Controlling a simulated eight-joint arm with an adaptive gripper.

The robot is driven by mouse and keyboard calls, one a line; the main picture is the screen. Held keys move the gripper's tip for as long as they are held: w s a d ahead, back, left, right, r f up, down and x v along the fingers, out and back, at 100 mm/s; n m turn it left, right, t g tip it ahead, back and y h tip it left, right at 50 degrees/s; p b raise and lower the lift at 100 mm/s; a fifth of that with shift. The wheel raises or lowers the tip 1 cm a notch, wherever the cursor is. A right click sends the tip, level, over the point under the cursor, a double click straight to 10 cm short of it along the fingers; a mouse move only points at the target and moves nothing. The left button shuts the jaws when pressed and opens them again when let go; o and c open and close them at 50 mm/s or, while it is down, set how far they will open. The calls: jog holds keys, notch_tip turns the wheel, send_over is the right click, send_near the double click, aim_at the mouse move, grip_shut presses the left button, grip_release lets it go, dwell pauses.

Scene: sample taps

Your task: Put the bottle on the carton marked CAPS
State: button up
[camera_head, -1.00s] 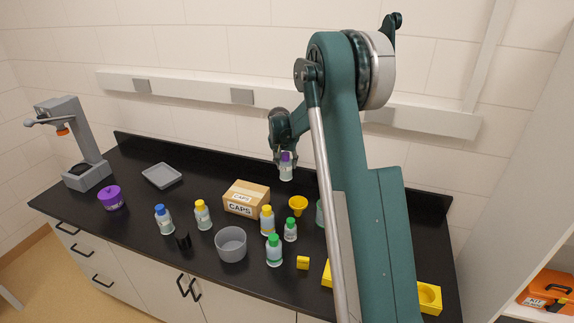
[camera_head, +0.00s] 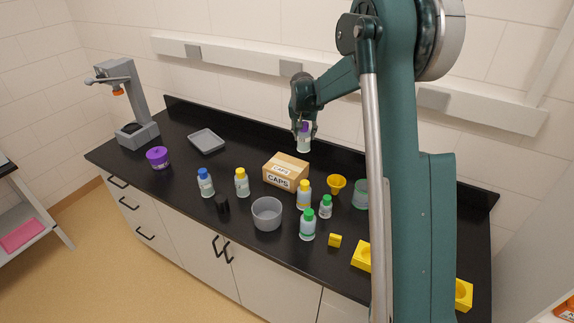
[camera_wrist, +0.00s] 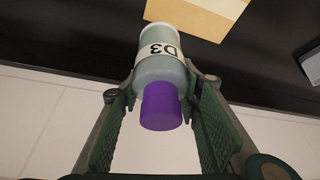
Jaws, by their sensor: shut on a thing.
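My gripper (camera_head: 303,130) is shut on a bottle with a purple cap, pale body and white label; the bottle (camera_head: 304,143) hangs upright above the bench, just behind and right of the carton. In the wrist view the bottle (camera_wrist: 162,68) sits between the two green finger pads (camera_wrist: 160,108), and its label reads D3. The carton marked CAPS (camera_head: 278,179) is a closed brown box on the black bench; its top is bare apart from a label. A corner of the carton (camera_wrist: 205,12) shows at the top of the wrist view, apart from the bottle.
A yellow-capped bottle (camera_head: 304,195) stands close at the carton's front right. A grey tray (camera_head: 207,141) lies at left. The bench between tray and carton is clear.

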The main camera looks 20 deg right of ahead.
notch_tip(320, 180, up, 4)
jog(key=n, duration=0.2)
send_over(286, 162)
jog(key=shift+d+f+y, duration=0.1)
jog(key=shift+f+y, duration=0.05)
jog(key=shift+y, duration=0.15)
notch_tip(286, 162, down, 6)
jog(key=shift+f+p, duration=0.15)
jog(key=shift+p, duration=0.15)
jog(key=shift+f, duration=0.1)
jog(key=shift+f, duration=1.75)
jog(key=shift+f, duration=0.15)
jog(key=o, duration=1)
